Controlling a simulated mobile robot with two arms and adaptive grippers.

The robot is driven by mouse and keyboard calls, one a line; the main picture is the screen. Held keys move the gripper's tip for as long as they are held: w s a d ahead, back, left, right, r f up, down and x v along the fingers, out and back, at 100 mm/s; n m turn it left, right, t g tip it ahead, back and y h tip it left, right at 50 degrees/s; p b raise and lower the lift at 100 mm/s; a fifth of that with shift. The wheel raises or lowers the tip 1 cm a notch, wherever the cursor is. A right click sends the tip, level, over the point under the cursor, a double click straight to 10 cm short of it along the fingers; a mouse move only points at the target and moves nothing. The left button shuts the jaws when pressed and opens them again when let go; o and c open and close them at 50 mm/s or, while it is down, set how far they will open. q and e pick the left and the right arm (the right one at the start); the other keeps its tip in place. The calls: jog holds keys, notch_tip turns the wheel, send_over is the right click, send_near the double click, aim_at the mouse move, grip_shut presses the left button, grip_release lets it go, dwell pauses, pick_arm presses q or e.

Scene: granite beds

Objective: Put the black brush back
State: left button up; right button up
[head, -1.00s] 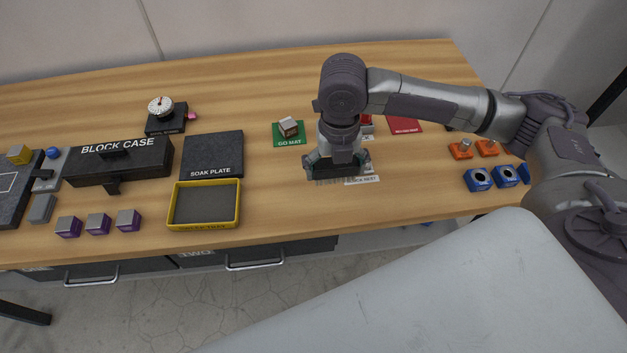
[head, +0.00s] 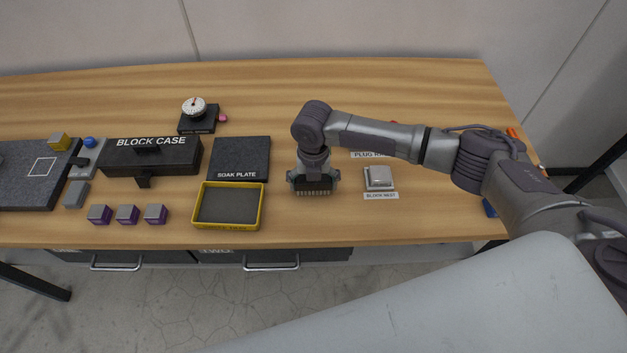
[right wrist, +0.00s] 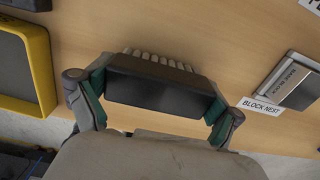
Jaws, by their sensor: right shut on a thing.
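My right gripper (head: 313,180) is shut on the black brush (right wrist: 158,85), between the soak plate and the block nest. In the right wrist view, the two fingers of the gripper (right wrist: 155,92) hold the brush's black body at its two ends. Its pale bristles (right wrist: 160,60) stick out on the far side. In the head view the black brush (head: 316,187) shows under the gripper with its bristles low. I cannot tell whether the bristles touch the table. No marked place for the brush can be made out. My left gripper is not in view.
The block nest (head: 379,179) holds a pale block, right of the gripper. The soak plate (head: 240,158) and yellow-rimmed tray (head: 262,205) lie left. Farther left are the block case (head: 165,158) and several purple-sided blocks (head: 127,215). My right arm hides the table behind it.

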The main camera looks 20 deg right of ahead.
jog(key=shift+f, duration=0.15)
jog(key=shift+f, duration=0.1)
jog(key=shift+f, duration=0.15)
jog(key=o, duration=0.8)
jog(key=shift+c, duration=0.2)
jog(key=shift+r, duration=0.2)
notch_tip(320, 180, up, 11)
jog(key=b, duration=0.2)
jog(key=shift+b, duration=0.4)
jog(key=shift+r, duration=0.55)
